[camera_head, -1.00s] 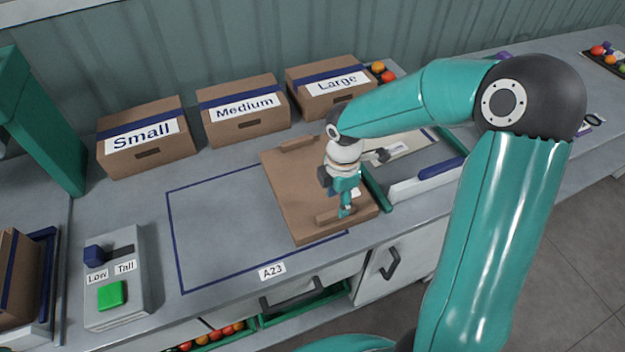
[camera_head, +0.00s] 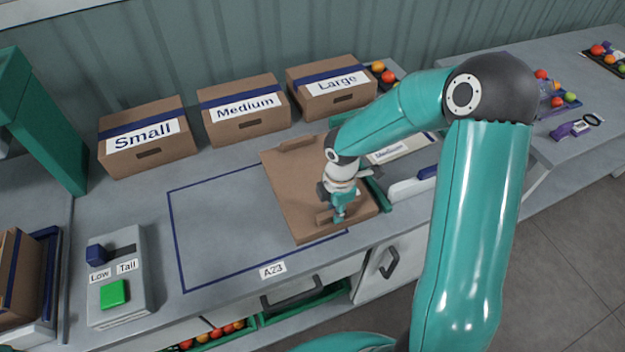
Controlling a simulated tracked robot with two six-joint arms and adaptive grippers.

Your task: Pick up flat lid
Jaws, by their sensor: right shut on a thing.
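The flat lid (camera_head: 290,190) is a brown cardboard panel with a raised strip at its far edge and another at its near edge. It lies on the bench across the right part of the blue outlined area. My right gripper (camera_head: 338,218) points down at the lid's near strip and is shut on it. The gripper and wrist hide part of the lid's right side. My left gripper is not in view.
Boxes marked Small (camera_head: 148,142), Medium (camera_head: 243,110) and Large (camera_head: 331,88) stand along the back. A Low/Tall switch box (camera_head: 122,285) is at front left. A green-edged holder with a Medium card (camera_head: 405,148) is right of the lid. The outlined area's left part is clear.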

